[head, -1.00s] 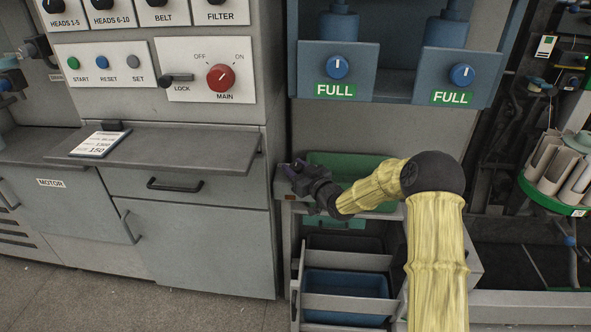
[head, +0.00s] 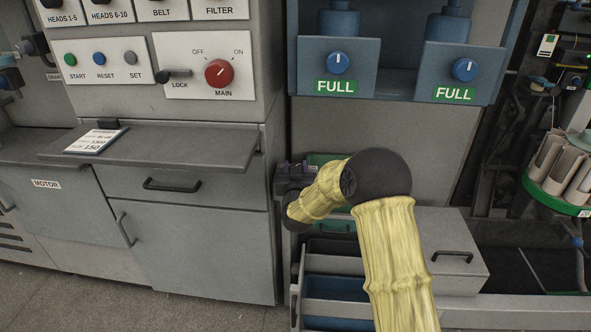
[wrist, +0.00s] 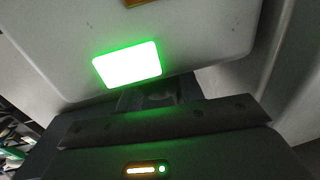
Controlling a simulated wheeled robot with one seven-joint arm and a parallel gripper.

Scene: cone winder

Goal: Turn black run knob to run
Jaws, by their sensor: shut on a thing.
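No knob marked run can be read in either view. My gripper (head: 290,170) is by the right corner of the grey cabinet, partly hidden behind my own yellow-sleeved arm. In the wrist view my gripper (wrist: 160,96) is against a pale panel (wrist: 205,35), just below a glowing green-white rectangle (wrist: 127,64). It is shut on a small dark thing, mostly hidden by the gripper, and I cannot tell for certain that this is the black run knob.
The grey cabinet's shelf (head: 200,146) juts out left of my gripper. Above it are the red MAIN knob (head: 219,73) and the black LOCK lever (head: 175,74). A blue bin (head: 335,290) sits below my arm. Two blue knobs (head: 338,63) marked FULL are above.

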